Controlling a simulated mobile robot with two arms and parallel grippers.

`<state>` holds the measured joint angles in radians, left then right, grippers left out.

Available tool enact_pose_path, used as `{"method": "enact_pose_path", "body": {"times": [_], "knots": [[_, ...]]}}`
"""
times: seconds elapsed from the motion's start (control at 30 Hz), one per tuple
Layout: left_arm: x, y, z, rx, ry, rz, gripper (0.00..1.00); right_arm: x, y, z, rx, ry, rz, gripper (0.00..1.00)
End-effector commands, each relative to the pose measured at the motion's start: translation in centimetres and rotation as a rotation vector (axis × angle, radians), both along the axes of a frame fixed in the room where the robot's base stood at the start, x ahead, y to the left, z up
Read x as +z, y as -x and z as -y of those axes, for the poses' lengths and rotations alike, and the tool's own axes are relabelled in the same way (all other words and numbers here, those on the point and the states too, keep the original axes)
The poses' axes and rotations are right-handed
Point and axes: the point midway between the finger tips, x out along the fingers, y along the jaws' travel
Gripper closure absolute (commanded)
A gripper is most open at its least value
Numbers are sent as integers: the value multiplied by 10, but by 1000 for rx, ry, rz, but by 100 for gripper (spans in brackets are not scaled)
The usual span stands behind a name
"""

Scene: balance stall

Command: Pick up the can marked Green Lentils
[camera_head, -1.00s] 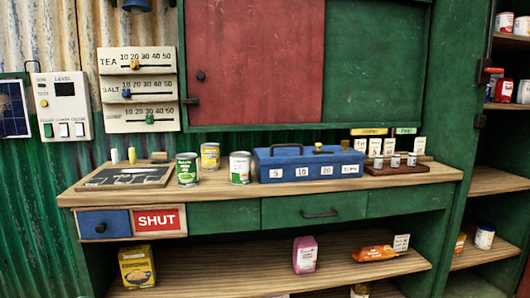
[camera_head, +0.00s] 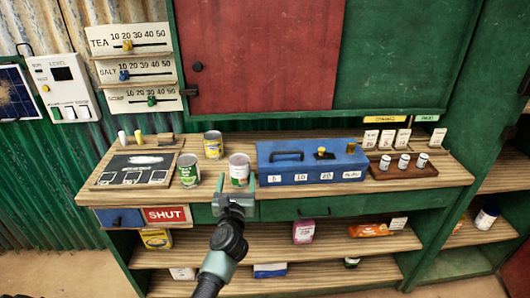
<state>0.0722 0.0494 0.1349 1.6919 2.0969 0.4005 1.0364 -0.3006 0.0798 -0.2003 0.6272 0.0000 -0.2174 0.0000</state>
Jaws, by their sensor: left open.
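Three cans stand upright on the wooden counter (camera_head: 330,203): a green-labelled can (camera_head: 188,172), a yellow can (camera_head: 213,143) behind it, and a white can with a green lower band (camera_head: 239,168). Their lettering is too small to read, so I cannot tell which is marked Green Lentils. My left gripper (camera_head: 236,183) is open and empty at the counter's front edge, just in front of the white-and-green can. Its fingers point at that can and overlap its lower part in the picture; I cannot tell whether they touch it. My right gripper is not in view.
A blue box (camera_head: 283,166) stands right of the cans, with a wooden tray of small containers (camera_head: 388,174) beyond it. A dark board (camera_head: 136,168) lies at the left. Shelves with goods, including a pink packet (camera_head: 303,231), are below the counter.

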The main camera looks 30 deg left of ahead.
Motion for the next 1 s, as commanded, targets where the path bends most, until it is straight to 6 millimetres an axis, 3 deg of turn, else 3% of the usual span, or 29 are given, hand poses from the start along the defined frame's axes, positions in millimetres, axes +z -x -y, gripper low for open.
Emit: {"method": "enact_pose_path", "body": {"times": [0.6,0.87,0.9,1.0], "knots": [[0,-67,-32,0,12,3,28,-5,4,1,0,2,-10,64],[0,-70,-34,-1,12,3,28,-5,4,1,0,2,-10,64],[0,-70,-34,-1,12,3,31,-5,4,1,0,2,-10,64],[0,-70,-34,-1,12,2,59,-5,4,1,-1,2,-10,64]]}}
